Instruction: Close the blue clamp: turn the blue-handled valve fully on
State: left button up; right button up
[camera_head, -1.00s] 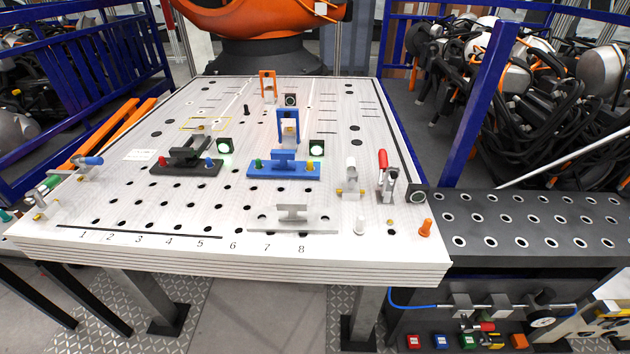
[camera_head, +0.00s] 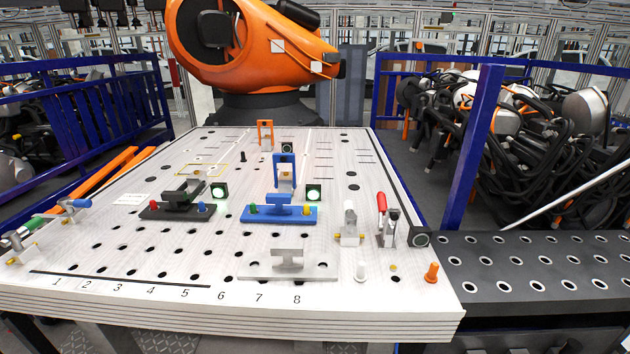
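A small metal fitting with a blue handle (camera_head: 76,203) sits at the left edge of the white table; the handle lies nearly flat. A similar fitting with a green handle (camera_head: 32,223) is in front of it. I cannot tell whether they are valves or clamps. A blue fixture (camera_head: 280,214) with a green and a yellow knob stands on the middle of the table, with a blue upright bracket (camera_head: 284,172) behind it. Neither of my grippers is in view.
The white perforated table (camera_head: 130,240) also holds a black fixture (camera_head: 178,208), a grey fixture (camera_head: 288,265), a red-handled clamp (camera_head: 385,222) and an orange peg (camera_head: 432,271). A dark perforated table (camera_head: 525,262) adjoins at right. Blue fences stand on both sides; an orange robot (camera_head: 250,45) stands behind.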

aim_at(66, 203)
jog(key=u, duration=1.55)
jog(key=i+j, duration=0.25)
jog(key=j, duration=0.15)
jog(key=i+j, duration=0.2)
jog(key=j, duration=0.25)
jog(key=i+j, duration=0.25)
jog(key=j, duration=0.15)
jog(key=z, duration=0.05)
